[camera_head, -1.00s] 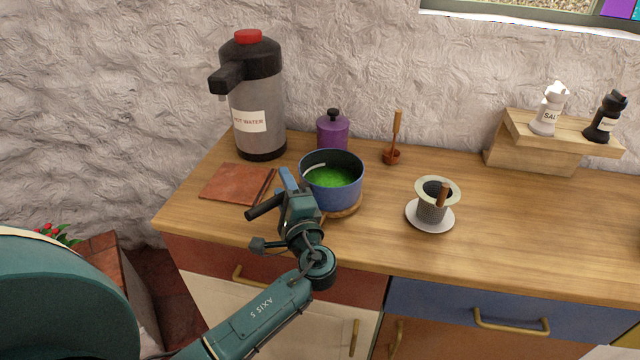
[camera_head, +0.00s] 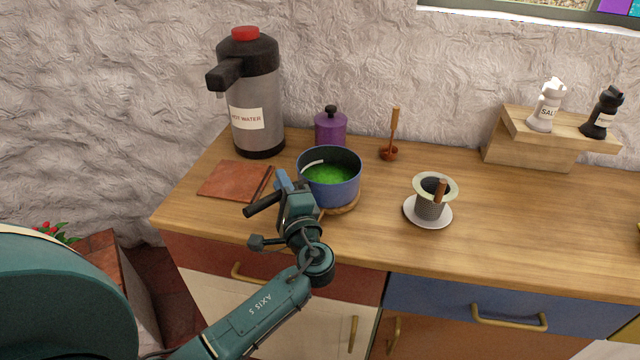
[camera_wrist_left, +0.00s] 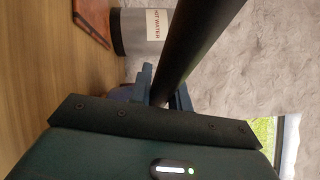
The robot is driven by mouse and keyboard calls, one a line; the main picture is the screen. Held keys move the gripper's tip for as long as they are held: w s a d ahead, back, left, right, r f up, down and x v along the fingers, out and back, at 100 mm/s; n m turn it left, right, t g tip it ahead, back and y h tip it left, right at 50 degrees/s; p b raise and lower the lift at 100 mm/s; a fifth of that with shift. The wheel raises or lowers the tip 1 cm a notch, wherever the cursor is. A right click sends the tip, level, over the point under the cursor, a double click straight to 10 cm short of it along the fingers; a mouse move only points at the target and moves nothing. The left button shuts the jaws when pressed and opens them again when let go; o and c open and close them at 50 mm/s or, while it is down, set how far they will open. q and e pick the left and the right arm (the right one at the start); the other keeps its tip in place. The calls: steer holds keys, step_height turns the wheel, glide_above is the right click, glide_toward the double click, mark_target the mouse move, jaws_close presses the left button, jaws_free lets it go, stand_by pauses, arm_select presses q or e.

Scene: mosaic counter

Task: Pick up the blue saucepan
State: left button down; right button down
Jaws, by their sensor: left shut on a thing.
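The blue saucepan (camera_head: 334,192) holds bright green contents and is upright over a round wooden trivet (camera_head: 346,207) on the counter. I cannot tell whether its base touches the trivet. My left gripper (camera_head: 286,184) is on the saucepan's near-left side, shut on its dark handle (camera_head: 262,204). In the left wrist view the dark handle (camera_wrist_left: 195,45) runs between the fingers (camera_wrist_left: 162,88), and the pan body is mostly hidden. My right gripper is not in view.
A hot water dispenser (camera_head: 255,95) stands at the back left, with a reddish tile (camera_head: 232,180) before it. A purple canister (camera_head: 330,129) is close behind the pan. A strainer cup on a white saucer (camera_head: 428,220) is to the right. The counter's right front is clear.

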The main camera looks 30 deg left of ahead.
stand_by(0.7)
arm_select(q)
step_height(320, 180, up, 10)
steer(key=shift+r, duration=0.2)
stand_by(0.6)
